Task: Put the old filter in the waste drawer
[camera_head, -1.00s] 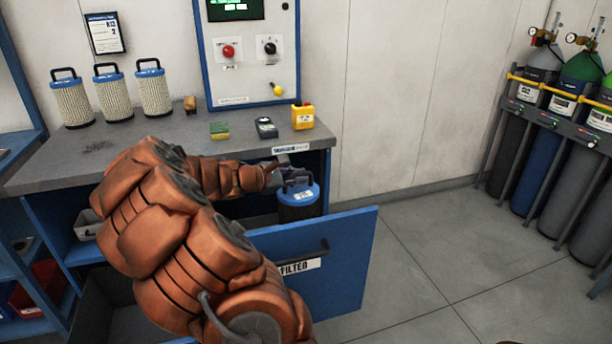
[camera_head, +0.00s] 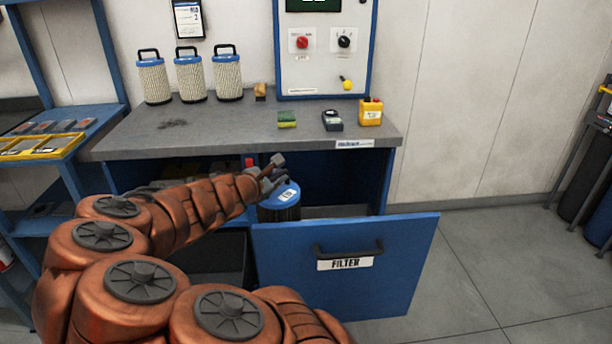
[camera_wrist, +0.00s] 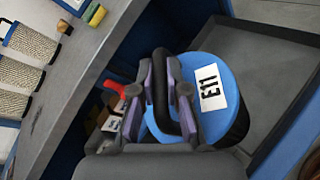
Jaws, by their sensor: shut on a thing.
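The old filter (camera_head: 281,199) has a blue round lid, a dark body and a black loop handle. In the wrist view its lid (camera_wrist: 228,71) carries a white label reading E11. My gripper (camera_wrist: 160,104) is shut on the filter's handle; in the head view my gripper (camera_head: 272,172) is partly hidden by my arm. The filter is behind the front of an open blue drawer (camera_head: 395,265), labelled FILTER. Its lower body is hidden behind that front, so I cannot tell whether it touches the drawer floor. The drawer's grey inside (camera_wrist: 272,50) shows beside it.
The grey bench top (camera_head: 225,130) is above and behind the drawer. It holds several pale filters (camera_head: 190,79), a sponge (camera_head: 287,119), a dark device (camera_head: 332,120) and a yellow canister (camera_head: 370,111). A yellow tray (camera_head: 40,146) is at left.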

